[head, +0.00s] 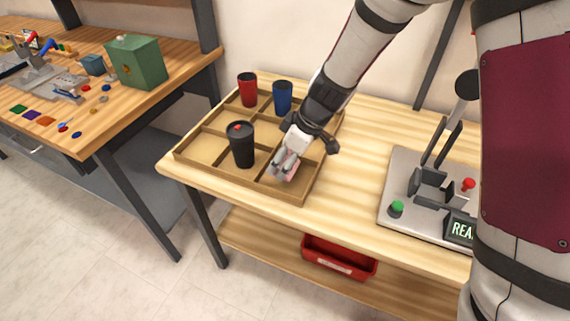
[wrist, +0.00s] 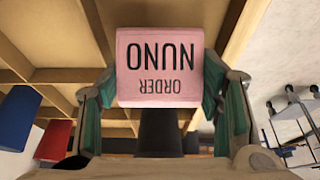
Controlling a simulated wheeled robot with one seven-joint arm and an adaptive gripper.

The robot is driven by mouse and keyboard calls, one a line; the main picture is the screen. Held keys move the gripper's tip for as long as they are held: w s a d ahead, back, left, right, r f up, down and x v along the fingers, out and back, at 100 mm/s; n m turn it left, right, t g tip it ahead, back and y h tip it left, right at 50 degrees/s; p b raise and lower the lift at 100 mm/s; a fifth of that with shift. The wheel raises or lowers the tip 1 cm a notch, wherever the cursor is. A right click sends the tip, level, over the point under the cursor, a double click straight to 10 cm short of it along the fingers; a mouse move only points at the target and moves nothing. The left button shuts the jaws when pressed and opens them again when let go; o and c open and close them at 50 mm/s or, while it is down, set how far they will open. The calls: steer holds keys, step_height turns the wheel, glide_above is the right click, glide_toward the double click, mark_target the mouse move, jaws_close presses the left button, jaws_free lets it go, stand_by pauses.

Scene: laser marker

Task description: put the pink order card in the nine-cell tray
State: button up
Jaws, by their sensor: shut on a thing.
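The pink order card (wrist: 160,62) fills the upper middle of the wrist view, upside down, with "ORDER NUNO" in dark letters. My gripper (wrist: 163,95) is shut on it, one finger at each side edge. In the head view my gripper (head: 284,168) is over the front right part of the nine-cell tray (head: 195,158), and a bit of the pink card (head: 291,170) shows beside the fingers. The wooden tray sits on the bench. Whether the card touches the cell floor cannot be told.
A black tumbler (head: 242,146) stands in the tray just left of my gripper. A red cup (head: 247,90) and a blue cup (head: 282,97) stand in back cells. The marking machine (head: 420,195) is to the right, with bare bench between. A red bin (head: 338,256) is on the lower shelf.

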steer(key=shift+f, duration=1.35)
steer(key=shift+f+b, duration=0.2)
steer(key=shift+b, duration=0.25)
steer(key=o, duration=0.9)
steer(key=shift+r, duration=0.15)
steer(key=shift+r+p, duration=0.1)
steer(key=shift+p, duration=0.25)
steer(key=p+v, duration=0.1)
steer(key=v, duration=1.1)
